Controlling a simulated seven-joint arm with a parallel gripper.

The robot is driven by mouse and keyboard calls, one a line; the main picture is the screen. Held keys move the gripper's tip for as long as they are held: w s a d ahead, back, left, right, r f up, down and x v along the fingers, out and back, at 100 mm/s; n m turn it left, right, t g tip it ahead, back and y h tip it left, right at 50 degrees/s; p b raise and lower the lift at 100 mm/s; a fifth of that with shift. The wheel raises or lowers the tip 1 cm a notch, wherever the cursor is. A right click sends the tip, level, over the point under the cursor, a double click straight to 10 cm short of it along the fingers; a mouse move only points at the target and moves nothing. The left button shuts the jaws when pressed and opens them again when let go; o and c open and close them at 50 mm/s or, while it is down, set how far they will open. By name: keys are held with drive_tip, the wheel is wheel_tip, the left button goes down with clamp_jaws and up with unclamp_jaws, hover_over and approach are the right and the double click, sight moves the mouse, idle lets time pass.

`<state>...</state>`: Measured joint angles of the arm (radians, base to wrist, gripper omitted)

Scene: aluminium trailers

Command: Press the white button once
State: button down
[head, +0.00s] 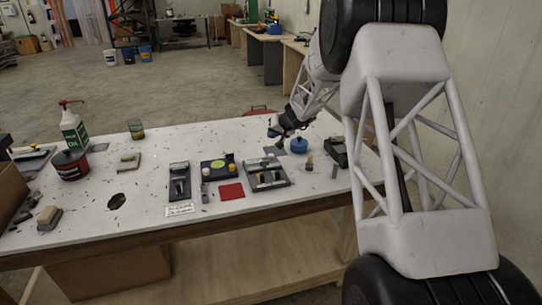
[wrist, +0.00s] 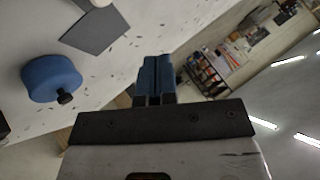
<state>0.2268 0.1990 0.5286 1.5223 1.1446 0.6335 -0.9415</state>
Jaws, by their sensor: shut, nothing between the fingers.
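My gripper (head: 273,130) is above the far right part of the white table in the head view. In the wrist view, its blue fingers (wrist: 157,78) are side by side, shut and empty. No white button can be made out for certain. A black and yellow box (head: 213,168) with small knobs on it stands mid-table, left of and nearer than my gripper. Beside it are a dark box with a light top (head: 180,181) and a grey device (head: 266,177). Their small parts are too blurred to tell. My gripper is apart from all of them.
A blue round container (head: 299,145) and a grey sheet (head: 273,151) lie near my gripper. A red square (head: 230,191) and a white label (head: 180,209) lie near the front edge.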

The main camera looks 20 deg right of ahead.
sight(272, 154)
drive_tip(key=shift+f, duration=2.95)
drive_tip(key=shift+f, duration=1.3)
idle(1.5)
drive_tip(key=shift+r, duration=1.25)
drive_tip(key=shift+r, duration=0.2)
drive_tip(key=shift+r, duration=2.3)
